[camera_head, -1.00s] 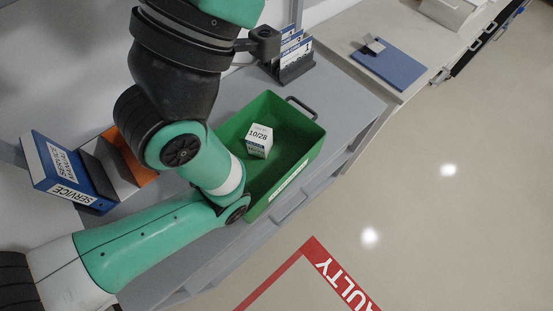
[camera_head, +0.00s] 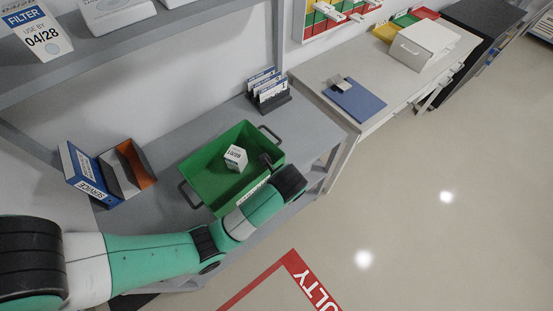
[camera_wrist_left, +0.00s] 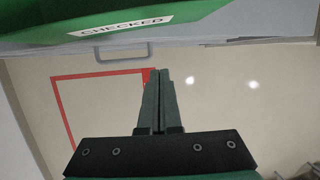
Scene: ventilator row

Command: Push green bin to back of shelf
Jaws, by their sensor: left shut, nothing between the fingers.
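The green bin (camera_head: 211,180) sits on the grey shelf (camera_head: 312,139), close to its front edge, with dark handles at its two ends. A small white box (camera_head: 235,158) stands inside it. My left arm comes across in front of the bin, and its wrist hides part of the bin's front wall. My left gripper (camera_wrist_left: 157,75) is shut and empty in the left wrist view. Beyond its fingertips is the bin's green front wall (camera_wrist_left: 45,28) with a CHECKED label; I cannot tell whether they touch. My right gripper is not in view.
Blue, grey and orange binders (camera_head: 112,174) stand left of the bin. A card rack (camera_head: 268,92) stands at the back right. Bare shelf shows behind the bin. An upper shelf (camera_head: 120,48) holding filter boxes overhangs at left.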

